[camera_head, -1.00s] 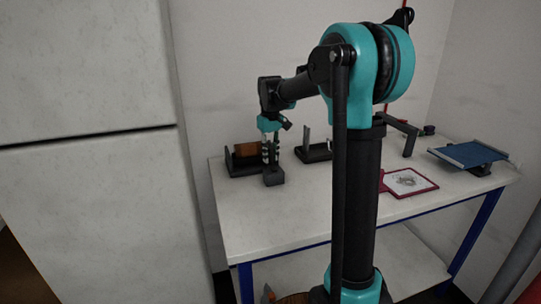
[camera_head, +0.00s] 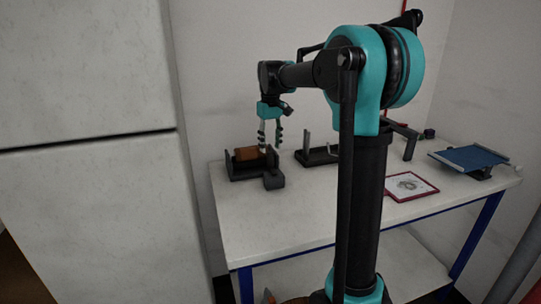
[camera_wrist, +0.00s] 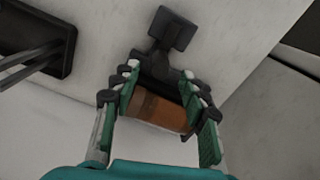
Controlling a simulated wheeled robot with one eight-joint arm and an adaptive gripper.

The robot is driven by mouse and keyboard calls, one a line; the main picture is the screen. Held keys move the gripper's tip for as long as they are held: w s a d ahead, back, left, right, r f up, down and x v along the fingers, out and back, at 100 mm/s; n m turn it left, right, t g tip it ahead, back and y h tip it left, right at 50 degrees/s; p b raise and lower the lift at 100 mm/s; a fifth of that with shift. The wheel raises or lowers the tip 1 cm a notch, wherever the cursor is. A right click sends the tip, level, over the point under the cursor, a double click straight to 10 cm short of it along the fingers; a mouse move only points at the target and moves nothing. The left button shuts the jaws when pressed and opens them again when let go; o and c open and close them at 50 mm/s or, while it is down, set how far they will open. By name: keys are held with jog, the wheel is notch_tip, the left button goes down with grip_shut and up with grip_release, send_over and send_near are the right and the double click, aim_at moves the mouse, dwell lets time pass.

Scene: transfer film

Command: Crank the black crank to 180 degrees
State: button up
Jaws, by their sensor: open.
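A black device (camera_head: 240,172) with a brown roller (camera_head: 247,153) stands at the left of the white table. Its black crank (camera_head: 273,180) sticks out at the front right, ending in a dark block. In the wrist view the crank (camera_wrist: 172,28) points up the picture, away from the roller (camera_wrist: 160,112). My gripper (camera_head: 270,142) points down above the right part of the device, with its fingers apart and nothing between them. In the wrist view my gripper (camera_wrist: 160,75) frames the roller, and the crank's block lies beyond the fingertips. The fingers hide parts of the device.
A black stand with upright posts (camera_head: 316,157) is right of the device; it shows at the left in the wrist view (camera_wrist: 35,40). A red-framed picture (camera_head: 410,186) and a blue tilted plate (camera_head: 468,157) are farther right. The table front (camera_head: 270,225) is bare.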

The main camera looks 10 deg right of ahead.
notch_tip(320, 180, up, 6)
dwell(1.5)
